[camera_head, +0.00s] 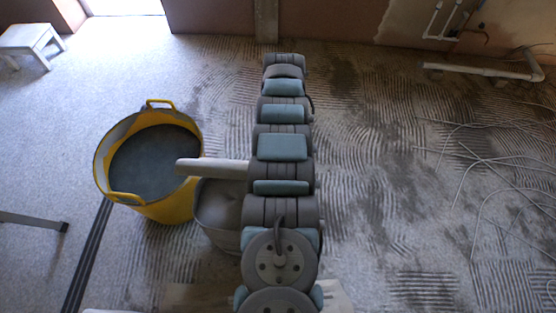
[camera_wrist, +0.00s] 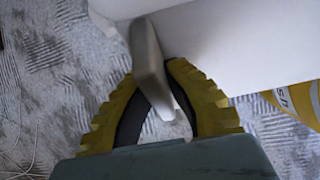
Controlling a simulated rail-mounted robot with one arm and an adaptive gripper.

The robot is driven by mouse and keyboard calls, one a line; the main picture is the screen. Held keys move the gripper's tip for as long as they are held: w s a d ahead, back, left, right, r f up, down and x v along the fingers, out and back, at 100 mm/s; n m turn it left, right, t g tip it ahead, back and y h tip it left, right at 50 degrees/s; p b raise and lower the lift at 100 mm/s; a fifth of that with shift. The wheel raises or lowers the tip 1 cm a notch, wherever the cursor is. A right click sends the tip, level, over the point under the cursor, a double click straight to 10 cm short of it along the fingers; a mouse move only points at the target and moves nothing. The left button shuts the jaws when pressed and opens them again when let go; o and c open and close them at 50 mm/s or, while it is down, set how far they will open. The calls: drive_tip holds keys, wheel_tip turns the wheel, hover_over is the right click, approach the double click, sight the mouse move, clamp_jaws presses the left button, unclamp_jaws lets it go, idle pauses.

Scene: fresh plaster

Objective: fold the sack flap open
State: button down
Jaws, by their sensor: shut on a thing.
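In the wrist view, my gripper (camera_wrist: 156,75) has its two yellow ridged fingers closed on a narrow grey-beige strip, which looks like the sack flap (camera_wrist: 147,48). The strip runs from above the fingertips down between the fingers. Behind it is a large pale, smooth surface, probably the sack (camera_wrist: 235,40). In the head view I cannot make out my gripper or the flap.
In the head view, a yellow tub (camera_head: 167,207) with dark grey contents stands left of my arm. A grey rounded container (camera_head: 217,215) stands partly behind my arm. A white stool (camera_head: 30,42) is at the far left. Pipes (camera_head: 485,71) and loose cables (camera_head: 480,165) lie at the right.

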drive_tip(key=c, duration=1.1)
unclamp_jaws()
drive_tip(key=shift+s, duration=0.15)
drive_tip(key=shift+r, duration=5)
